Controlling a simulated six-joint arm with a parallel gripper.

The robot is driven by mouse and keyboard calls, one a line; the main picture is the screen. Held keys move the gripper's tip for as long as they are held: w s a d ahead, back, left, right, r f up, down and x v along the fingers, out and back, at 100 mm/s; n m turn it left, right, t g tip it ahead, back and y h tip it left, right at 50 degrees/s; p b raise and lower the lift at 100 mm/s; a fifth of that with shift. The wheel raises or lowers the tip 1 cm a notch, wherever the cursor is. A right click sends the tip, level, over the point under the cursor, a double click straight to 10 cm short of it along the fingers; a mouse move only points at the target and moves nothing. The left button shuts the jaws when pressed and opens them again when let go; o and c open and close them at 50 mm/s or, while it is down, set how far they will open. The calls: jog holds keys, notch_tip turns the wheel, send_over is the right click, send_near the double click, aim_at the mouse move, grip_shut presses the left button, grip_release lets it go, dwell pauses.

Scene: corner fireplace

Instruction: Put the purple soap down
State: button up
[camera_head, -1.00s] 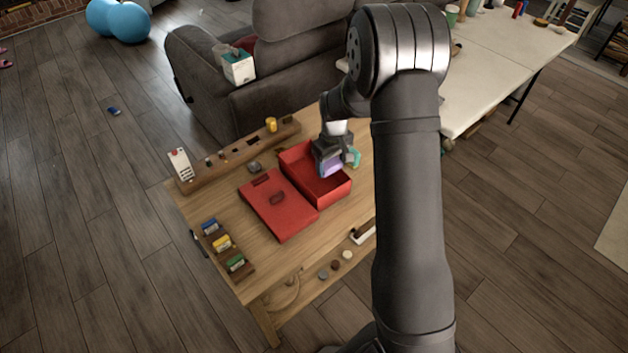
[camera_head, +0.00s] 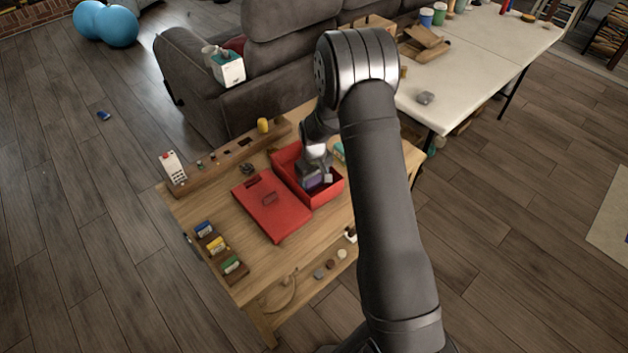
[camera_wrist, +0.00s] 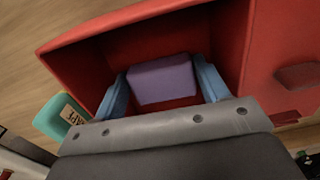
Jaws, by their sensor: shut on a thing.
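The purple soap (camera_wrist: 163,80) is a small block between the two blue fingers of my gripper (camera_wrist: 163,88) in the wrist view. My gripper is shut on it. In the head view my gripper (camera_head: 318,182) reaches down into the open red box (camera_head: 335,190), and only a little of the purple soap (camera_head: 313,184) shows. The red box (camera_wrist: 70,60) surrounds the soap in the wrist view. I cannot tell whether the soap touches the box floor.
A red lid (camera_head: 270,215) lies left of the box on the wooden table (camera_head: 255,270). A teal box (camera_wrist: 58,116) stands just outside the red box. A wooden rack (camera_head: 225,158) lies along the back left edge. Several coloured small boxes line the table's left front.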

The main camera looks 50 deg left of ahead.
aim_at(314, 182)
jog(key=shift+f, duration=0.15)
jog(key=o, duration=0.8)
jog(key=shift+c, duration=0.2)
notch_tip(314, 182, up, 12)
notch_tip(314, 182, down, 12)
jog(key=shift+f, duration=0.1)
jog(key=shift+r, duration=2.2)
jog(key=shift+f, duration=0.1)
